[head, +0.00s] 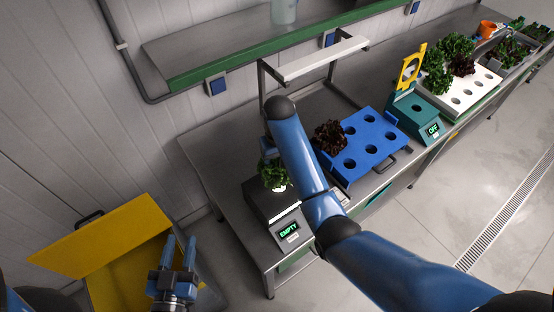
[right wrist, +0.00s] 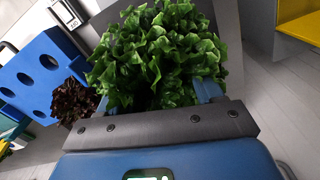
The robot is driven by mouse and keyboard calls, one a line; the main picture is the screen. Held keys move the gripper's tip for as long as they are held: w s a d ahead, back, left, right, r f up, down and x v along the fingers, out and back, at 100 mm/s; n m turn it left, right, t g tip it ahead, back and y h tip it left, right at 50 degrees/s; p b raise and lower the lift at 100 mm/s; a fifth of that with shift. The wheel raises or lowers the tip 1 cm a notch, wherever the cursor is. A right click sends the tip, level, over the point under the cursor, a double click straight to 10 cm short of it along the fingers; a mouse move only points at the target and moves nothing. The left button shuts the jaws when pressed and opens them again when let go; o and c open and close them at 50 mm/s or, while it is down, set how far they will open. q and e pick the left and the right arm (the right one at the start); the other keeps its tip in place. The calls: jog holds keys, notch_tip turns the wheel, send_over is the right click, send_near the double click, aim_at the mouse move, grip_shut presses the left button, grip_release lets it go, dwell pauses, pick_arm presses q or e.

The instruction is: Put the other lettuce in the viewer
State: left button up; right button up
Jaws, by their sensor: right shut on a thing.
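A green lettuce (head: 274,175) hangs in my right gripper, over a dark box with a lit display reading "EMPTY" (head: 289,230). In the right wrist view the green lettuce (right wrist: 160,55) fills the space between the fingers of my right gripper (right wrist: 160,95), which is shut on it. My arm hides most of that gripper in the head view. A dark red lettuce (head: 330,134) sits in the blue holed tray (head: 372,128); it also shows in the right wrist view (right wrist: 72,101). My left gripper (head: 179,240) is open and empty, over the yellow bin.
The yellow bin (head: 105,235) has its lid raised at the lower left. A teal device (head: 415,117) with a yellow ring frame and an "OFF" display stands right of the blue tray. A white holed tray (head: 468,93) with several lettuces lies beyond it. A shelf lamp (head: 322,58) stands behind.

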jog(key=shift+d+f, duration=0.15)
jog(key=shift+f, duration=1.35)
jog(key=shift+a+f+b, duration=0.2)
jog(key=shift+f+b, duration=0.25)
jog(key=shift+f, duration=0.65)
jog(key=shift+d+f, duration=0.1)
jog(key=shift+f, duration=0.55)
jog(key=shift+b, duration=0.3)
jog(key=shift+f, duration=0.15)
jog(key=shift+f, duration=0.4)
jog(key=o, duration=1.2)
